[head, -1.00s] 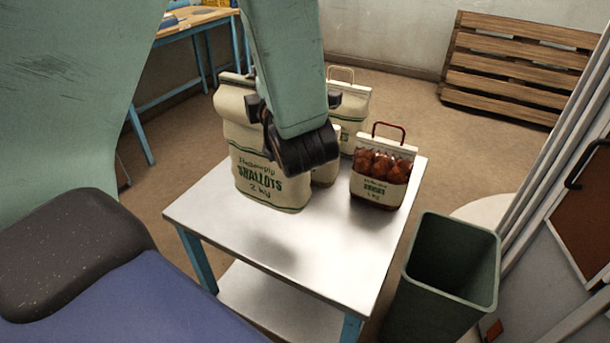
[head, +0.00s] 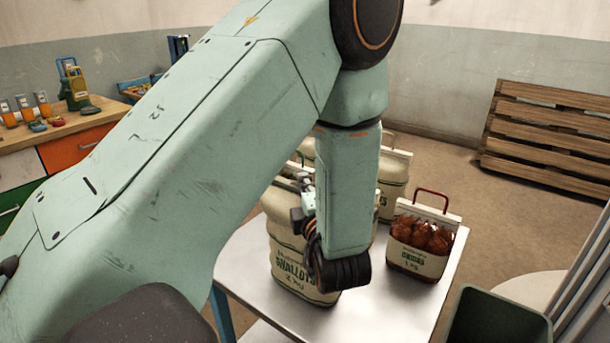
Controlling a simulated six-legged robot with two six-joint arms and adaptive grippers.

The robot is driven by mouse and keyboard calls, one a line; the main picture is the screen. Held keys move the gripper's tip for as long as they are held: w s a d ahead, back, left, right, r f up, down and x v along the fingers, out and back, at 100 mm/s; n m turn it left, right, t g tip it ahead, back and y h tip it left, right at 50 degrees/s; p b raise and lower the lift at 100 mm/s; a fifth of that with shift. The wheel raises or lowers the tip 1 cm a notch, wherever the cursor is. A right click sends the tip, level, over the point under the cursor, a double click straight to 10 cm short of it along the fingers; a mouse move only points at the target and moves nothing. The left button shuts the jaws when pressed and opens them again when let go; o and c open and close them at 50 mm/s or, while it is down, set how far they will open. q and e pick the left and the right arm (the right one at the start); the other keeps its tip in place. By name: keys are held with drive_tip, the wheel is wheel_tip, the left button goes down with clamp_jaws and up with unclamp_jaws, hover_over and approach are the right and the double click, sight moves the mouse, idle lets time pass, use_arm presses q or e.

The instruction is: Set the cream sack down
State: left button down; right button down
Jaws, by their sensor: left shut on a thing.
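The cream sack (head: 284,255), printed "shallots 2 kg" in green, stands upright over the left part of the metal-topped table (head: 395,305) in the head view. My left gripper (head: 304,222) is at the sack's upper right side and is shut on it. My left arm hides part of the sack's top and right side. I cannot tell whether the sack's base touches the table top. My right gripper is not in view.
A sack of onions with a red handle (head: 423,235) stands on the table's right side. Another pale sack (head: 391,190) stands behind, partly hidden. A green bin (head: 495,320) is beside the table at right. A wooden pallet (head: 550,135) leans at the back wall.

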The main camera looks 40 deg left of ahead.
use_arm(q)
drive_tip(key=shift+d+r, duration=0.15)
drive_tip(key=shift+a, duration=0.2)
drive_tip(key=c, duration=1.9)
unclamp_jaws()
drive_tip(key=shift+f, duration=0.35)
drive_tip(key=o, duration=0.4)
drive_tip(key=shift+s+d+r, duration=0.15)
drive_tip(key=shift+d, duration=0.1)
drive_tip(key=shift+a, duration=0.2)
drive_tip(key=shift+d, duration=0.1)
